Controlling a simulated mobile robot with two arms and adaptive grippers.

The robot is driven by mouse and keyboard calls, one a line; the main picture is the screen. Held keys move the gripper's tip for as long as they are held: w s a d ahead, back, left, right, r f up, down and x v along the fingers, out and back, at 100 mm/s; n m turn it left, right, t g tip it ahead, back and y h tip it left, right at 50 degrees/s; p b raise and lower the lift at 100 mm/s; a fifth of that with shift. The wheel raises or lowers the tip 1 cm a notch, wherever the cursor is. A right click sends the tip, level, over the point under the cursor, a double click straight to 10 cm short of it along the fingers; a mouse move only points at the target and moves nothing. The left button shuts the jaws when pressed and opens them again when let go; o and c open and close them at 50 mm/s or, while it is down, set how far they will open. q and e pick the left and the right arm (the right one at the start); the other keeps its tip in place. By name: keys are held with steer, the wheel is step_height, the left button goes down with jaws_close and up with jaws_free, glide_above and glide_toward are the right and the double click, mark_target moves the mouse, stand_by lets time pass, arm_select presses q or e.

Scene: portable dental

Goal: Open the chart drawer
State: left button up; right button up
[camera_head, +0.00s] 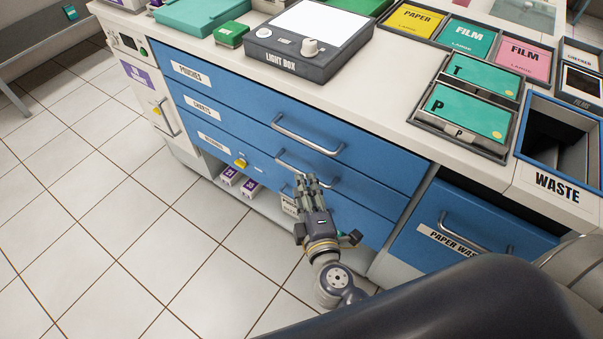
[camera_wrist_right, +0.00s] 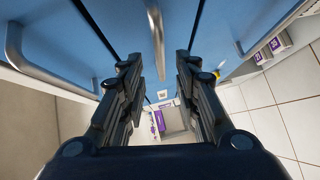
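The chart drawer (camera_head: 238,128) is the middle blue drawer of the cabinet, with a white label at its left end. Its front looks flush with the drawers around it, so it appears closed. Its grey bar handle (camera_head: 300,164) is partly covered by my right gripper (camera_head: 308,182). In the right wrist view the handle (camera_wrist_right: 156,32) lies ahead, between the lines of the two fingers. The right gripper (camera_wrist_right: 158,62) is open, with a clear gap between its fingertips and nothing gripped. Whether a finger touches the bar I cannot tell. My left gripper is not in view.
The top drawer's handle (camera_head: 306,136) and the lower drawer's handle (camera_wrist_right: 236,28) lie on either side. A paper waste drawer (camera_head: 470,225) is to the right. A light box (camera_head: 305,42) stands on the counter. Purple-labelled boxes (camera_head: 240,183) sit below. The tiled floor at left is clear.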

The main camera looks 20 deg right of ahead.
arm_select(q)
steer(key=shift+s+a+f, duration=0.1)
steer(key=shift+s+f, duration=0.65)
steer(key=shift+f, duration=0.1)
arm_select(e)
steer(key=w, duration=0.4)
steer(key=shift+w+d+f, duration=0.25)
steer(key=shift+f, duration=0.15)
jaws_close()
